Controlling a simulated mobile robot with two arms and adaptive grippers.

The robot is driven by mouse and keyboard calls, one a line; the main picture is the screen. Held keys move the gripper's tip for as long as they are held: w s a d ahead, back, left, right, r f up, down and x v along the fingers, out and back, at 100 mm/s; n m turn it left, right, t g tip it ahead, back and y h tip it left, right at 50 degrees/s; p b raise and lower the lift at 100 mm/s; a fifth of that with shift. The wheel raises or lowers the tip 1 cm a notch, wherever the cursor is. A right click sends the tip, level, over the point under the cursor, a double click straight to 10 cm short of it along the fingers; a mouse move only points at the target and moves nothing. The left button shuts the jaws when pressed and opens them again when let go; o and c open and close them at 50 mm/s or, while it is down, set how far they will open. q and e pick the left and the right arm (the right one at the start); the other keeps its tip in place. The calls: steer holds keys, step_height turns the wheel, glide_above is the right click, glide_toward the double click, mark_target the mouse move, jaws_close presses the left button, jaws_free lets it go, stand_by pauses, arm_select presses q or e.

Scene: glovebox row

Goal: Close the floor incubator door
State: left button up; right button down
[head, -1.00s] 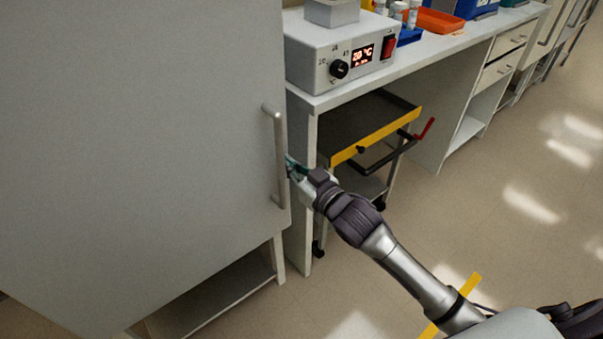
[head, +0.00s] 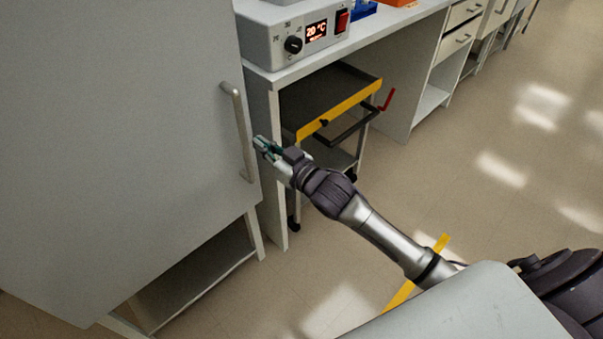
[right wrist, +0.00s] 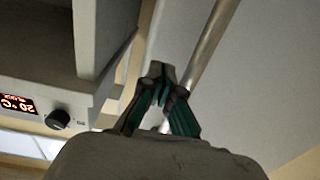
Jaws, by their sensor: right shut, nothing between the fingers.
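The floor incubator door (head: 110,150) is a large plain grey panel filling the left of the head view. It carries a vertical metal bar handle (head: 239,130) near its right edge. I cannot tell whether the door is flush with its frame. My right gripper (head: 261,144) is shut and empty, just right of the handle's lower half, with a small gap between them. In the right wrist view, the shut fingertips (right wrist: 160,88) point towards a pale upright strip, with the handle bar (right wrist: 208,45) and door (right wrist: 270,80) to their right. My left gripper is out of view.
A white bench (head: 268,80) stands right of the door, with a heater box (head: 290,38) reading 20 °C on it. A dark cart with a yellow edge (head: 340,108) is under the bench. An open shelf (head: 195,285) lies below the door.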

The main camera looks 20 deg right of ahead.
steer(key=v, duration=1)
steer(key=s+d+f+m+g+h, duration=0.1)
steer(key=s+d+f+g+h, duration=0.2)
steer(key=f, duration=0.8)
steer(key=s+f+m+g+h, duration=0.15)
steer(key=s+f, duration=0.25)
steer(key=f, duration=0.6)
steer(key=s+d+f+g+h, duration=0.2)
steer(key=s+f+g, duration=0.2)
steer(key=f, duration=0.7)
steer(key=s+a+f+g, duration=0.3)
steer(key=s+f+g, duration=0.3)
steer(key=s+f, duration=0.95)
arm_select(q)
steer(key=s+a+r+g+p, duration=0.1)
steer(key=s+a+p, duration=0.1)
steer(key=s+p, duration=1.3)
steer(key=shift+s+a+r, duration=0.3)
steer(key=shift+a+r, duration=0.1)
arm_select(e)
steer(key=s+d+r, duration=0.1)
steer(key=s+r, duration=0.1)
steer(key=s, duration=0.6)
steer(key=s+d+r+g, duration=0.1)
steer(key=s+r, duration=0.2)
steer(key=s, duration=0.5)
steer(key=shift+r, duration=0.3)
steer(key=shift+d+n, duration=0.1)
steer(key=shift+n, duration=0.15)
